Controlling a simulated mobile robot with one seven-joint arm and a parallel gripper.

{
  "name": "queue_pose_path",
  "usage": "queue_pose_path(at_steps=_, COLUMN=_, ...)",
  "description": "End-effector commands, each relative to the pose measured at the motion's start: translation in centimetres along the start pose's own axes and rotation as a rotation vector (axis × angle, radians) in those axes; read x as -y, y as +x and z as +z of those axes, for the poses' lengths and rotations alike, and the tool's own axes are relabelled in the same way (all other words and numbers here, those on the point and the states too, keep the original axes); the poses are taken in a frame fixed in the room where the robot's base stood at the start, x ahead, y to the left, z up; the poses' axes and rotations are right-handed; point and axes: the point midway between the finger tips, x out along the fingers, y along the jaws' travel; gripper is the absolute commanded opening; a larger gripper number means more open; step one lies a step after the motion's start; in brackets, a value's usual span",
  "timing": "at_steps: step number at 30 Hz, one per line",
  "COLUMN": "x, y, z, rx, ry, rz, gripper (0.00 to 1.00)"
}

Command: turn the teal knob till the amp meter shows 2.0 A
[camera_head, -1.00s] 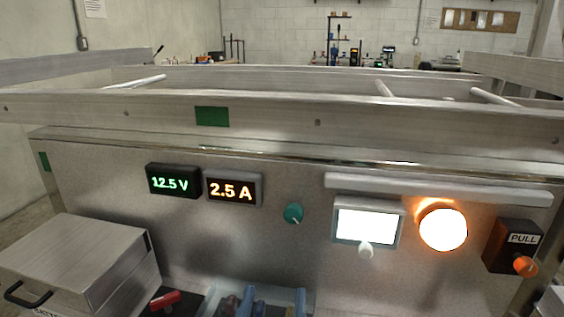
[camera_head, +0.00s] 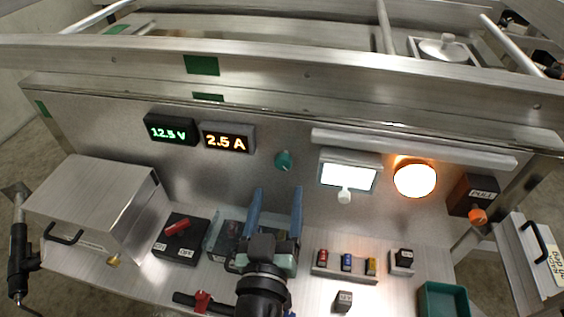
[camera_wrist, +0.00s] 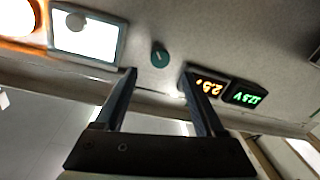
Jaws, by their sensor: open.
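The teal knob (camera_head: 284,160) sits on the grey upright panel, with a small light mark low on its face. It also shows in the wrist view (camera_wrist: 160,57), just beyond and between the fingertips. The amp meter (camera_head: 228,140) glows orange left of the knob and appears to read 2.5 A; its last digit is slightly blurred. It is upside down in the wrist view (camera_wrist: 206,84). My gripper (camera_head: 277,192) is open and empty below the knob, its two blue-grey fingers pointing at the panel. In the wrist view my gripper (camera_wrist: 159,73) does not touch the knob.
The green voltmeter (camera_head: 171,129) is left of the amp meter. A lit white screen (camera_head: 347,177) with a white knob, a glowing orange lamp (camera_head: 414,179) and a PULL box (camera_head: 472,195) are right. A metal box (camera_head: 92,202) and switches stand on the shelf below.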

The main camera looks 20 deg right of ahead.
Motion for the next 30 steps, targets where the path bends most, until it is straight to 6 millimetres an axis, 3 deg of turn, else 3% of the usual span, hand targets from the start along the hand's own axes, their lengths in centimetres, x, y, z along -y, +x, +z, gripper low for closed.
queue_pose_path(at_steps=3, x=-0.1, y=2.5, z=-0.4, rx=-0.001, ry=0.000, rz=0.002, gripper=0.71)
queue_pose_path(at_steps=9, x=-0.1, y=5.5, z=-0.2, rx=-0.001, ry=0.000, rz=0.000, gripper=0.71)
queue_pose_path(at_steps=15, x=0.0, y=6.8, z=0.0, rx=0.000, ry=0.000, rz=0.000, gripper=0.71)
queue_pose_path(at_steps=24, x=0.0, y=7.0, z=0.0, rx=0.000, ry=0.000, rz=0.000, gripper=0.71)
queue_pose_path(at_steps=30, x=0.0, y=7.0, z=0.0, rx=0.000, ry=0.000, rz=-0.001, gripper=0.35)
